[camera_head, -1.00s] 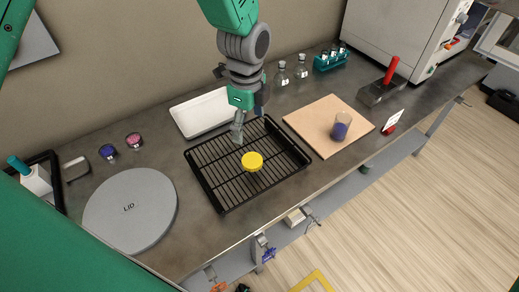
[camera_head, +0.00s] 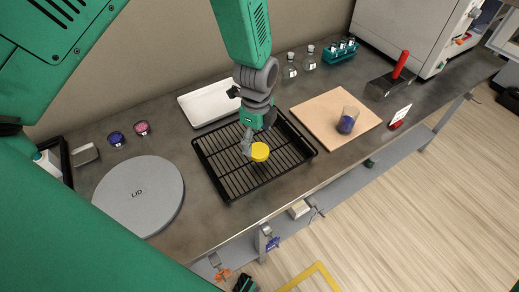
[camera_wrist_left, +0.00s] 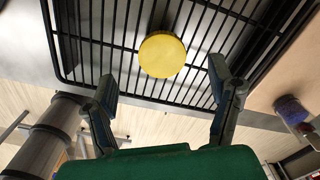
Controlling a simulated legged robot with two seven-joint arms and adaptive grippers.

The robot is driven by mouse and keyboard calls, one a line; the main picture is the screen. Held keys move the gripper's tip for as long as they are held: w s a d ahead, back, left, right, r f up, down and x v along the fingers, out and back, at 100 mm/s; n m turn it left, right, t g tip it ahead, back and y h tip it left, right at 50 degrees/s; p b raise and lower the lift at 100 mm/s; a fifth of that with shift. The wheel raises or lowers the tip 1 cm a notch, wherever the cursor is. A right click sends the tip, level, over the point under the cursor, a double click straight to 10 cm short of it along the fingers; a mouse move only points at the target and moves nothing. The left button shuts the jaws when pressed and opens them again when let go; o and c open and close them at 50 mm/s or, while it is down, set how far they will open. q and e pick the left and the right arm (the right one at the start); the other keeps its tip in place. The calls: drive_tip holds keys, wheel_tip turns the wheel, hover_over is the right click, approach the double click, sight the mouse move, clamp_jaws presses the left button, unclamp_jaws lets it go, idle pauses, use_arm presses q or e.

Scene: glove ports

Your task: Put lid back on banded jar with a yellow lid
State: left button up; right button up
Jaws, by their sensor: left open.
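The yellow lid (camera_head: 260,152) lies on a black wire rack (camera_head: 229,186). In the left wrist view the lid (camera_wrist_left: 162,55) is a round yellow disc beyond the fingertips, roughly midway between them. My left gripper (camera_head: 247,145) is open and empty, just beside and above the lid; its spread fingers show in the left wrist view (camera_wrist_left: 163,82). A clear jar with blue-purple on it or in it (camera_head: 347,121) stands open on the wooden board (camera_head: 313,107). Part of it shows at the right of the left wrist view (camera_wrist_left: 291,109). My right gripper is not in view.
A grey disc marked LID (camera_head: 140,196) lies at the left, with a blue lid-like piece (camera_head: 116,139) and a pink one (camera_head: 142,128) behind it. A white tray (camera_head: 199,112) is behind the rack. Bottles (camera_head: 290,68) stand at the back.

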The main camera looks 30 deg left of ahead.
sight(259, 150)
use_arm(q)
drive_tip(key=f, duration=0.3)
drive_tip(key=f+p, duration=0.1)
drive_tip(key=f, duration=0.1)
drive_tip(key=shift+w+d+f, duration=0.1)
drive_tip(key=shift+w+d, duration=0.05)
drive_tip(key=shift+d, duration=0.1)
drive_tip(key=c, duration=0.9)
